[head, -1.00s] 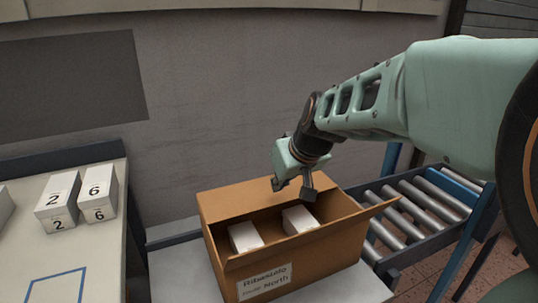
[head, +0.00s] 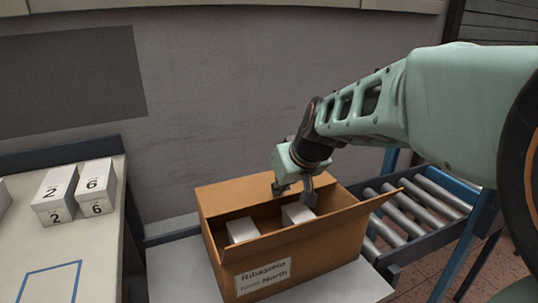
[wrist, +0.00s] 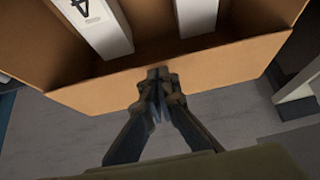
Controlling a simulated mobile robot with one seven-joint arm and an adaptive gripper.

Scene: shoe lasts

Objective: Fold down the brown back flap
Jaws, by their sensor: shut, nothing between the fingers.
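The brown cardboard box (head: 330,242) stands open on a grey surface, with a label on its near side. Its brown back flap (head: 232,196) stands up along the far side. In the wrist view the flap (wrist: 215,73) is a brown panel across the middle, at the fingertips. My gripper (head: 293,192) is at the far edge of the box, above its inside and close to the flap. In the wrist view my gripper (wrist: 158,76) is shut and empty, its tips overlapping the panel. Whether they touch it cannot be told.
White cartons (head: 242,229) lie inside the box. A right side flap (head: 381,199) sticks outward. A roller conveyor (head: 425,208) is at the right. A table (head: 100,245) with numbered white boxes (head: 97,187) is at the left. A grey wall stands behind.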

